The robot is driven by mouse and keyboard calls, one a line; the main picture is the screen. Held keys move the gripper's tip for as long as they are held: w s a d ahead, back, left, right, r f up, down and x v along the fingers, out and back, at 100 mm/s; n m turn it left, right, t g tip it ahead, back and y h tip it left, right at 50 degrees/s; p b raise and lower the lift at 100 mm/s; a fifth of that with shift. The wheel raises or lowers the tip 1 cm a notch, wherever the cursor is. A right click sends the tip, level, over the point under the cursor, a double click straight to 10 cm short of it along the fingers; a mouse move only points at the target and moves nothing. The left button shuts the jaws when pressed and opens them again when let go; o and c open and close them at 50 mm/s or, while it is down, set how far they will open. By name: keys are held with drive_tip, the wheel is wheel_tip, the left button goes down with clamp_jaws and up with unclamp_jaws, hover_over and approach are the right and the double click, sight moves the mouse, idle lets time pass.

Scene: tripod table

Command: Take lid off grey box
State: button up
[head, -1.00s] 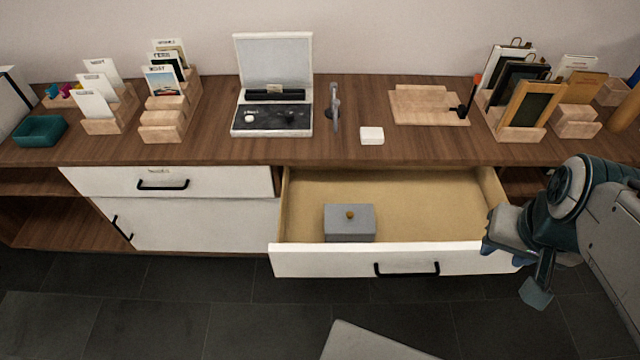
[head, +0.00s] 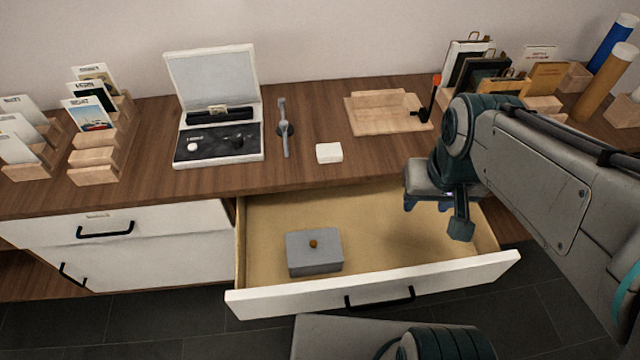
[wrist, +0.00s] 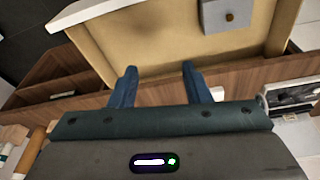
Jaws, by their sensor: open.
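The grey box (head: 314,261) sits in the left part of the open drawer (head: 375,285). Its lid (head: 313,241) is on, with a small round brown knob on top. My gripper (head: 432,203) is above the right rear part of the drawer, to the right of the box and apart from it. In the wrist view my gripper (wrist: 158,80) has its two blue fingers spread with nothing between them. The grey box (wrist: 224,15) shows there at the upper right, cut off by the top edge.
The drawer floor (head: 380,230) is otherwise bare. On the counter above stand a small white block (head: 329,152), an open case (head: 220,130), a wooden tray (head: 390,112) and holders with cards and frames. The drawer's front wall has a black handle (head: 380,298).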

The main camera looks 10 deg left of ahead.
drive_tip(key=w+a+f+n+g+b, duration=0.1)
drive_tip(key=w+a+f+n+b, duration=0.45)
drive_tip(key=a+f, duration=0.25)
drive_tip(key=n+g+b, duration=0.2)
drive_tip(key=n+b, duration=0.4)
hover_over(313, 243)
wheel_tip(313, 243, down, 16)
drive_tip(key=shift+s+d+r, duration=0.1)
drive_tip(key=shift+s, duration=0.05)
drive_tip(key=shift+w+f+b, duration=0.2)
drive_tip(key=shift+f+b, duration=0.6)
drive_tip(key=shift+f, duration=2.15)
clamp_jaws()
